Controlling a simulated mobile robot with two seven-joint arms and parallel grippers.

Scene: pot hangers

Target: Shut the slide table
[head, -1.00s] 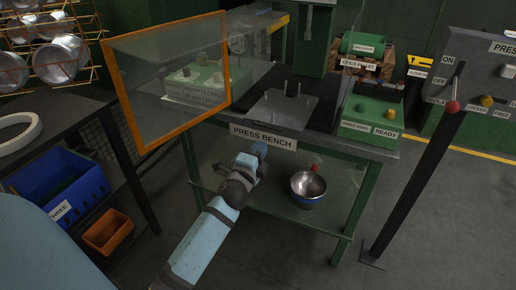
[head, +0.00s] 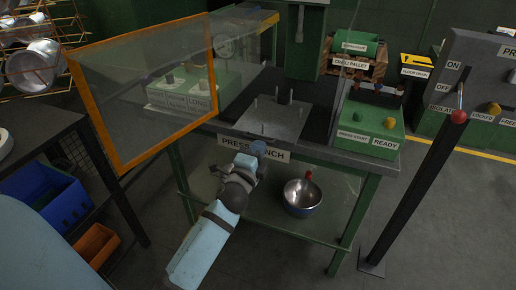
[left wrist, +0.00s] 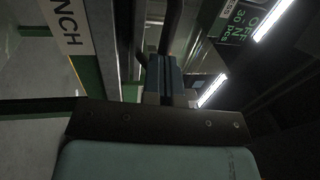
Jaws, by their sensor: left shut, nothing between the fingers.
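The slide table, as far as I can tell, is the grey plate (head: 268,124) with upright pins on the press bench top, in the head view. It sits at the bench's front edge, above the "PRESS BENCH" label (head: 277,155). My left gripper (head: 258,148) is shut and empty in front of that edge, covering part of the label. I cannot tell whether it touches the edge. In the left wrist view its shut fingers (left wrist: 164,75) point toward dark bars, and part of the label (left wrist: 70,28) shows at upper left. My right gripper is not in view.
An orange-framed clear guard (head: 118,165) stands left of the plate. A green control box (head: 371,125) stands right. A metal bowl (head: 302,196) rests on the lower shelf.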

